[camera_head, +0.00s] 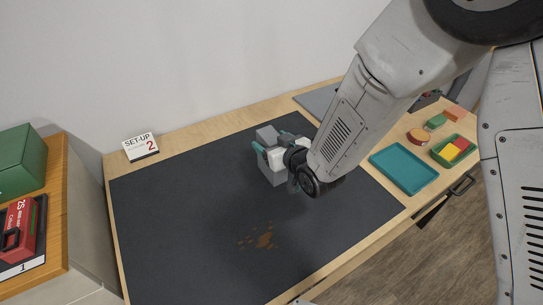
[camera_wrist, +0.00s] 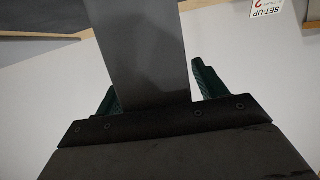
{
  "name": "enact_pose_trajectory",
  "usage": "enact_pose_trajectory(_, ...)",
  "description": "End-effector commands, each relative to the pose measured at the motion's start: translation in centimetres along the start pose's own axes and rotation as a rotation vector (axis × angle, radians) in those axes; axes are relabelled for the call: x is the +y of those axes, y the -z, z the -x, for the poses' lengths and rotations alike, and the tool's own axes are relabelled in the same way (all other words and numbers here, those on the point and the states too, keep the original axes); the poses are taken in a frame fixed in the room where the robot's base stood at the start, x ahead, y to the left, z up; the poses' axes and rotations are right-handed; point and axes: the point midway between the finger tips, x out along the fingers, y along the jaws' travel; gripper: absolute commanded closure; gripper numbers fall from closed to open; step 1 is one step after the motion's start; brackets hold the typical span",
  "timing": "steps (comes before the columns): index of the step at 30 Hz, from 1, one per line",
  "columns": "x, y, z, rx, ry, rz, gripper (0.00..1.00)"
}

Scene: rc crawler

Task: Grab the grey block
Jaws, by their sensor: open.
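The white gripper body hides part of the block. In the wrist view the block (camera_wrist: 145,45) rises as a tall grey shape between the teal fingers of my gripper (camera_wrist: 153,82). A gap shows between the block and the right finger. Contact on the left side cannot be told.
A brown stain (camera_head: 264,240) lies on the mat in front. A teal tray (camera_head: 404,168) and a green tray (camera_head: 443,157) with coloured blocks sit to the right. A "SET-UP 2" sign (camera_head: 140,146) stands at the back left. The mat's left side is clear.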

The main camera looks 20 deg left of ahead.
Motion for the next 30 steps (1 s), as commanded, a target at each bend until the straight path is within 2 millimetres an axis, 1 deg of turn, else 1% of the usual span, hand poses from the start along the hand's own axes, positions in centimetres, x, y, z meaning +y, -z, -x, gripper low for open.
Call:
enact_pose_trajectory(5, 0.0, 0.0, 0.0, 0.000, 0.000, 0.000, 0.29)
enact_pose_trajectory(6, 0.0, 0.0, 0.0, 0.000, 0.000, 0.000, 0.35)
enact_pose_trajectory(8, 0.0, 0.0, 0.0, 0.000, 0.000, 0.000, 0.51)
enact_pose_trajectory(9, 0.0, 0.0, 0.0, 0.000, 0.000, 0.000, 0.62)
enact_pose_trajectory(11, 0.0, 0.0, 0.0, 0.000, 0.000, 0.000, 0.79)
enact_pose_trajectory(12, 0.0, 0.0, 0.0, 0.000, 0.000, 0.000, 0.90)
enact_pose_trajectory(13, 0.0, 0.0, 0.0, 0.000, 0.000, 0.000, 0.99)
enact_pose_trajectory(14, 0.0, 0.0, 0.0, 0.000, 0.000, 0.000, 1.00)
enact_pose_trajectory(23, 0.0, 0.2, 0.0, 0.002, 0.000, 0.000, 1.00)
enact_pose_trajectory(26, 0.0, 0.7, 0.1, 0.003, 0.000, 0.000, 1.00)
enact_pose_trajectory(30, 0.0, 1.8, 0.5, 0.004, 0.000, 0.001, 1.00)
